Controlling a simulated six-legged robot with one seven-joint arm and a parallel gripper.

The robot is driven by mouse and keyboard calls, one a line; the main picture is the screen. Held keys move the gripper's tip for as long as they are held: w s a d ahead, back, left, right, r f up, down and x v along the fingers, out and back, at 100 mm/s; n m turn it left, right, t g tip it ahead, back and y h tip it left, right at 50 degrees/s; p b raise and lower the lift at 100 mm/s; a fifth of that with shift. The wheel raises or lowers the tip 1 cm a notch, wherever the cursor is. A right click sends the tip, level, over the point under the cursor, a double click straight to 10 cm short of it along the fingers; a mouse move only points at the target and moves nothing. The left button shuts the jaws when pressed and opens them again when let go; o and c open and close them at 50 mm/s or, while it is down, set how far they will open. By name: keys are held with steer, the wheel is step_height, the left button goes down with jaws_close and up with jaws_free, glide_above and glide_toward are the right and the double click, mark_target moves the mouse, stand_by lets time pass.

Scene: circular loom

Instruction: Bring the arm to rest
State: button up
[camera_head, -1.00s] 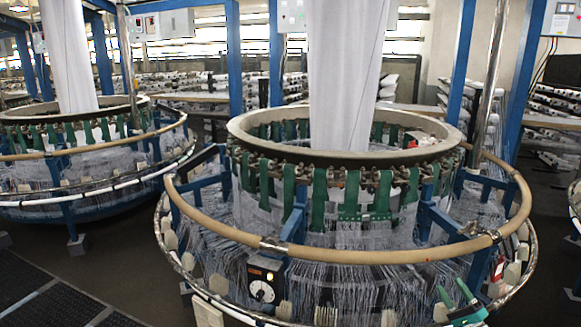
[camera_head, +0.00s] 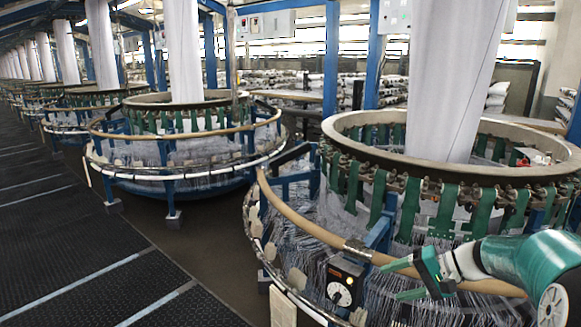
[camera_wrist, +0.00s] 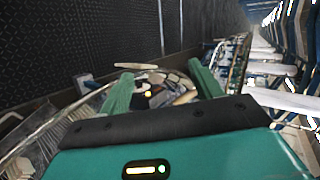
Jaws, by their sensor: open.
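My gripper (camera_head: 403,280) is in front of the near circular loom's tan ring rail (camera_head: 300,226), at the lower right of the head view. It is green with a dark palm, and its two fingers are spread apart and point left. Nothing shows held between them. A black box with a white dial (camera_head: 342,285) sits on the loom just left of the fingertips; I cannot tell the gap. In the wrist view my gripper (camera_wrist: 156,84) shows both green fingers apart, with blurred loom parts between and beyond them.
A second circular loom (camera_head: 190,140) stands behind to the left, with more looms in a row beyond. White fabric (camera_head: 450,75) rises from the near loom. Blue posts (camera_head: 330,60) stand behind. Dark floor matting (camera_head: 80,250) on the left is clear.

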steer(key=s+a+r+n+g+h, duration=0.25)
steer(key=s+a+h, duration=0.25)
steer(key=s+a, duration=0.55)
steer(key=s+r+n+t+h, duration=0.1)
steer(key=s+t+h, duration=0.3)
steer(key=s, duration=1)
steer(key=shift+s+r+n+h, duration=0.25)
steer(key=shift+r+n+h, duration=0.15)
steer(key=shift+n+h, duration=0.3)
steer(key=c, duration=0.7)
steer(key=shift+a, duration=0.1)
steer(key=shift+a, duration=0.15)
